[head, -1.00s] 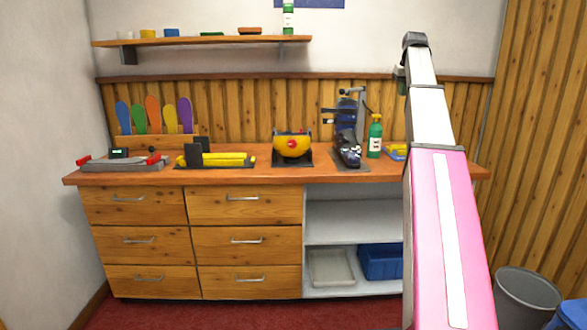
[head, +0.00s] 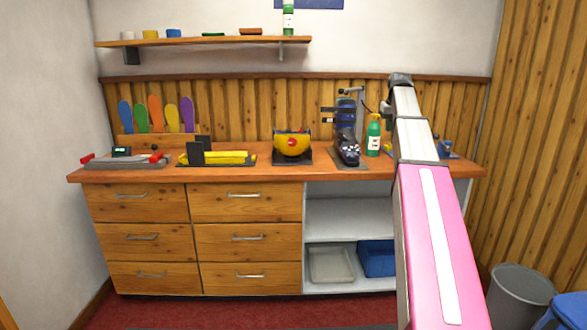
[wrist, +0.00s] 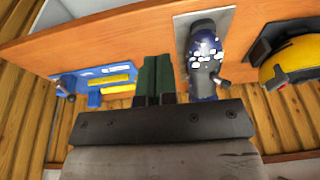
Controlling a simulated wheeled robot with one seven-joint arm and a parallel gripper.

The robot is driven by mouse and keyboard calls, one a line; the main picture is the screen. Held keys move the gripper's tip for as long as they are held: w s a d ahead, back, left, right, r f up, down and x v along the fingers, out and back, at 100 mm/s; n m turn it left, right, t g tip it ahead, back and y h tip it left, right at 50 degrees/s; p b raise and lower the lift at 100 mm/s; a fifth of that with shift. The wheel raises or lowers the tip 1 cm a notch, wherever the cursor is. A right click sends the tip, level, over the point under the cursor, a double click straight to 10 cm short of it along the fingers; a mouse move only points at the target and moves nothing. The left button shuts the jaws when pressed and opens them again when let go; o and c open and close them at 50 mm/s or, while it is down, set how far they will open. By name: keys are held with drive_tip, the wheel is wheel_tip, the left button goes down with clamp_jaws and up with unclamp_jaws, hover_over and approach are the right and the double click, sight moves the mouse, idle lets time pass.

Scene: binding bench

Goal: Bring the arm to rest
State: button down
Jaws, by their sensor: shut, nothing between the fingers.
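My arm, white and pink, reaches up the right side of the head view. My gripper (head: 386,108) is at its far end, small and partly hidden, in front of the panelled wall above the right part of the bench. In the wrist view my gripper (wrist: 155,58) shows two narrow dark green fingers side by side beyond a dark bar. They are shut, with nothing held. A green bottle (head: 373,136) stands on the bench just below and left of the gripper in the head view.
The wooden bench (head: 240,174) carries a boot in a stand (head: 347,147), a yellow helmet (head: 292,143), yellow bars (head: 230,157) and a blue tray (wrist: 112,76). A shelf (head: 215,41) hangs above. A grey bin (head: 520,292) and blue stool (head: 568,308) stand at lower right.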

drive_tip(key=s+a+f, duration=0.4)
drive_tip(key=f, duration=0.6)
drive_tip(key=s+a+f+g, duration=0.1)
drive_tip(key=s+a+f, duration=0.2)
drive_tip(key=f, duration=0.7)
drive_tip(key=s+a+f, duration=0.4)
drive_tip(key=f, duration=0.6)
drive_tip(key=s+a+f+g, duration=0.1)
drive_tip(key=s+a+f, duration=0.3)
drive_tip(key=s+f, duration=0.6)
drive_tip(key=s+a+f, duration=0.4)
drive_tip(key=s+f, duration=0.6)
drive_tip(key=shift+s+f+g, duration=0.35)
drive_tip(key=shift+s+g, duration=0.05)
